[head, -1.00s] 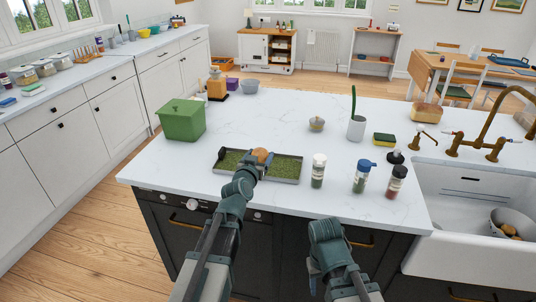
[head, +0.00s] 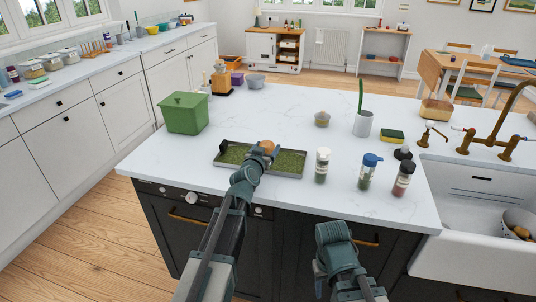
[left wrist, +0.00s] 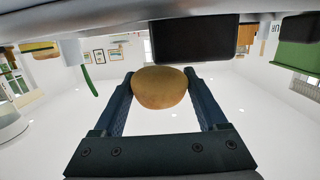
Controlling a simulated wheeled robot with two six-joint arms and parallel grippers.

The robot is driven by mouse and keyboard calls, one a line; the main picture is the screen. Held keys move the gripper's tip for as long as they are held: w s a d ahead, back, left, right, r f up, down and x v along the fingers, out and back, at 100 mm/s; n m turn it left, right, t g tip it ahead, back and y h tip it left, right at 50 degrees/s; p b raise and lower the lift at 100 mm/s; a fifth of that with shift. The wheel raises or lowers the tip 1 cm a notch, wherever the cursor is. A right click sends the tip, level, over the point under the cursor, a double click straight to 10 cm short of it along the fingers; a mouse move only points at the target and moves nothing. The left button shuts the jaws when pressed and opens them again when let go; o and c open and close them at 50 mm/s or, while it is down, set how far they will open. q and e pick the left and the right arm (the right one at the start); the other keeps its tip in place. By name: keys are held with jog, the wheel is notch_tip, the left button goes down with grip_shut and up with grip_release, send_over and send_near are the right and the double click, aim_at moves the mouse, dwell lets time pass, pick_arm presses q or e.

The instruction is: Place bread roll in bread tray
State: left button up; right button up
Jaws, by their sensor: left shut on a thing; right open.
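The bread roll (head: 268,145) is small, round and golden brown. My left gripper (head: 264,151) is shut on it, over the dark-rimmed tray with a green inside (head: 235,154) on the white island. Whether the roll touches the tray cannot be told. In the left wrist view, which is upside down, the roll (left wrist: 160,87) sits between the fingertips of the left gripper (left wrist: 160,80). A black panel there may be the tray; I cannot be sure. My right gripper (head: 333,236) is empty and open, in front of the island's near edge.
Several jars stand right of the tray, the nearest a green-filled one (head: 322,165). A green lidded bin (head: 183,113) stands behind left. A white pot (head: 362,124), a sponge (head: 391,135) and the sink (head: 480,205) are to the right. The island's middle is clear.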

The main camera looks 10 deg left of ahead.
pick_arm(q)
jog(key=shift+f, duration=0.4)
jog(key=shift+s+b, duration=0.15)
jog(key=shift+b, duration=0.25)
jog(key=shift+s+f, duration=0.1)
